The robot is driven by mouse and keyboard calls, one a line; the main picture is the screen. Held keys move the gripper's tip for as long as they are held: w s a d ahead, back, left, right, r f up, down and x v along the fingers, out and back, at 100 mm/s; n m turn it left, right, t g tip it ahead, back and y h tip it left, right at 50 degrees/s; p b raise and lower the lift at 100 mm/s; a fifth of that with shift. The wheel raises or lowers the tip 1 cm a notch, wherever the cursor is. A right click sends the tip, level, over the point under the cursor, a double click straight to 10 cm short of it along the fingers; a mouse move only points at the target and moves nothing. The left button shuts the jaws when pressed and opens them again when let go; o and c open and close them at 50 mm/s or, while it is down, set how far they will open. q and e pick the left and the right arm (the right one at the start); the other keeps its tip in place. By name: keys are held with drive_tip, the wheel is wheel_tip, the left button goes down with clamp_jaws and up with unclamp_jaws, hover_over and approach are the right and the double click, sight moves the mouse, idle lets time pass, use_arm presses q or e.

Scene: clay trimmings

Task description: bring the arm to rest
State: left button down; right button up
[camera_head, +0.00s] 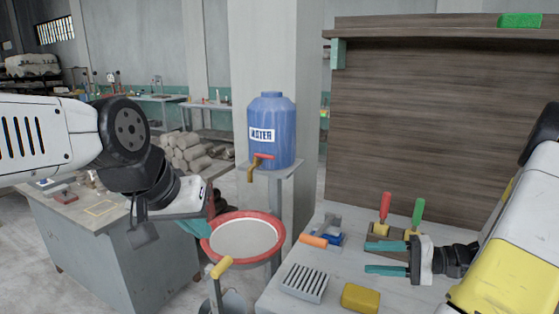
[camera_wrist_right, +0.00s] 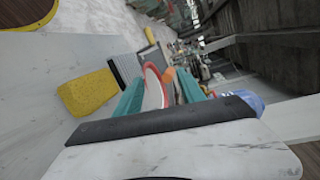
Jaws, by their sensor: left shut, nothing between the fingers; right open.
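My left arm comes in from the left. Its gripper (camera_head: 198,227) is shut and empty, its teal fingers at the left rim of the red-rimmed basin (camera_head: 275,222); I cannot tell whether they touch it. My right gripper (camera_head: 368,257) is open and empty over the right worktable (camera_head: 333,297), its teal fingers pointing left. In the right wrist view the open fingers (camera_wrist_right: 160,88) have nothing between them, and the basin shows beyond.
A yellow sponge (camera_head: 361,298) and a grey slotted block (camera_head: 304,282) lie near my right gripper. Red-handled (camera_head: 385,207) and green-handled (camera_head: 417,213) tools stand in a holder behind it. An orange-handled tool (camera_head: 314,240) lies left. A blue water tank (camera_head: 271,130) stands behind the basin.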

drive_tip(key=s+a+r+n+h, duration=0.2)
drive_tip(key=s+a+r+h, duration=0.1)
drive_tip(key=r, duration=0.3)
drive_tip(key=s+a+r+n+t+h, duration=0.1)
drive_tip(key=s+a+r+n+h, duration=0.1)
drive_tip(key=s+a+r+h, duration=0.1)
drive_tip(key=s+a+r+n+h, duration=0.2)
drive_tip(key=s+a+r+h, duration=0.1)
drive_tip(key=s+r+h, duration=0.2)
wheel_tip(320, 180, up, 4)
drive_tip(key=shift+s+a+f+t+h, duration=0.15)
drive_tip(key=shift+s+a+t+h, duration=0.2)
drive_tip(key=shift+h, duration=0.85)
